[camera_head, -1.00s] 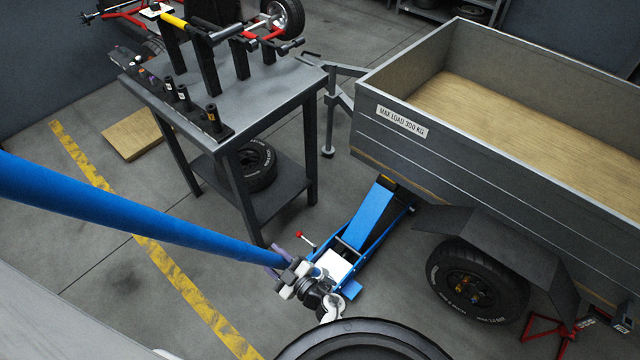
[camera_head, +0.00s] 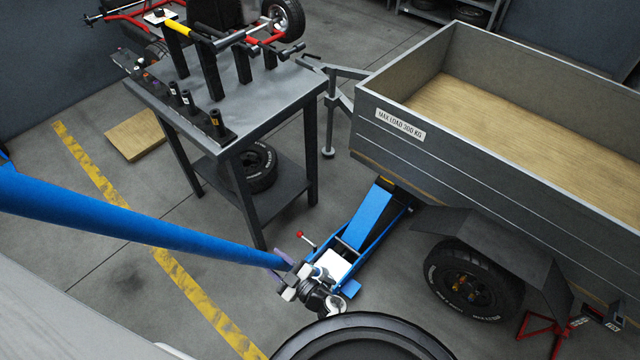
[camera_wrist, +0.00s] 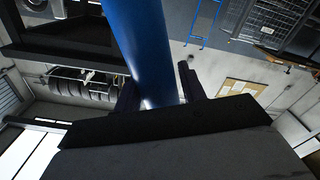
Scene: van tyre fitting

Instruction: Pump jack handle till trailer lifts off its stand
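The blue floor jack (camera_head: 366,222) sits on the floor, its front end under the trailer's (camera_head: 480,185) near side. A long blue jack handle (camera_head: 130,215) slants from the jack's rear to the left edge of the head view. My gripper (camera_head: 281,265) has a finger on either side of the handle, close to the jack. In the wrist view the handle (camera_wrist: 145,45) passes between the dark fingers and my gripper looks shut on it. A red stand (camera_head: 543,328) is below the trailer behind the wheel; whether they touch cannot be told.
The trailer wheel (camera_head: 470,290) and mudguard are close right of the jack. A wood board (camera_head: 137,135) lies beyond the yellow line.

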